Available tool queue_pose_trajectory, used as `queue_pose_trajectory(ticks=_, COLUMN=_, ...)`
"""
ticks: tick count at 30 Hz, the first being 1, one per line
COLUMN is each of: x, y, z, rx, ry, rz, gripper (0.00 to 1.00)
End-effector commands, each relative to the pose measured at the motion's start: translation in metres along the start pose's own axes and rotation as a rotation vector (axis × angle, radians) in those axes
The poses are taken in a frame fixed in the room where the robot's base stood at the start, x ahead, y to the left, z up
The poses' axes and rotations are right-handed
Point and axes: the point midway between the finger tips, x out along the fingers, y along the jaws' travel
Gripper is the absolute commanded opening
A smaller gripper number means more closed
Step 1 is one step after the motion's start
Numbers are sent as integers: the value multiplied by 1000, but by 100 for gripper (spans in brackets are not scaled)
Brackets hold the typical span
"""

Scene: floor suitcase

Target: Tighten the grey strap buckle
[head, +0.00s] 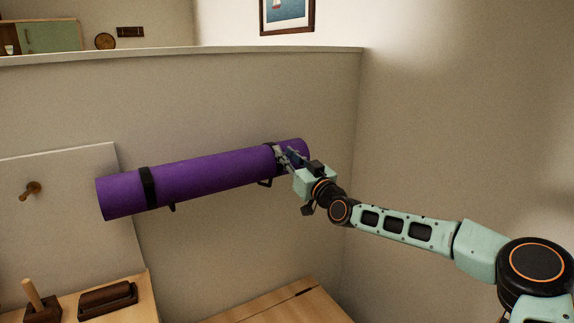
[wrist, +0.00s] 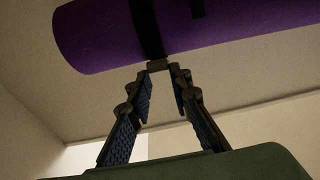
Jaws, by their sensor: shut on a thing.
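A purple rolled mat (head: 205,175) lies slightly tilted against the wall, its right end higher. One dark strap (head: 148,188) wraps its left part. A second dark strap (wrist: 148,28) wraps it near the right end, largely hidden by my gripper in the head view. My gripper (head: 281,157) is at that right strap. In the wrist view, my gripper (wrist: 168,68) has its fingertips closed on a small grey-brown block at the strap's edge, which looks like the buckle (wrist: 157,66). Whether the strap is taut cannot be told.
Dark brackets (head: 265,183) show under the mat. A pale board with a wooden peg (head: 31,190) stands at left. Below are a wooden surface with a dark block (head: 107,299) and another wooden top (head: 285,305). The wall corner is close on the right; the space before the wall is open.

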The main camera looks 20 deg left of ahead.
Motion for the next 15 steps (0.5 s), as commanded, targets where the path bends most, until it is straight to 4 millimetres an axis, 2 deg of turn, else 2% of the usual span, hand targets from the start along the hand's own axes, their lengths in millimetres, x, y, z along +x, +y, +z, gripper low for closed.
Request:
queue_pose_trajectory(ticks=11, x=1, y=-3, z=-3, rx=0, ry=9, rz=-4, gripper=0)
queue_pose_trajectory(ticks=12, x=1, y=-3, z=-3, rx=0, ry=9, rz=-5, gripper=21)
queue_pose_trajectory(ticks=15, x=1, y=-3, z=-2, rx=0, ry=8, rz=-4, gripper=32)
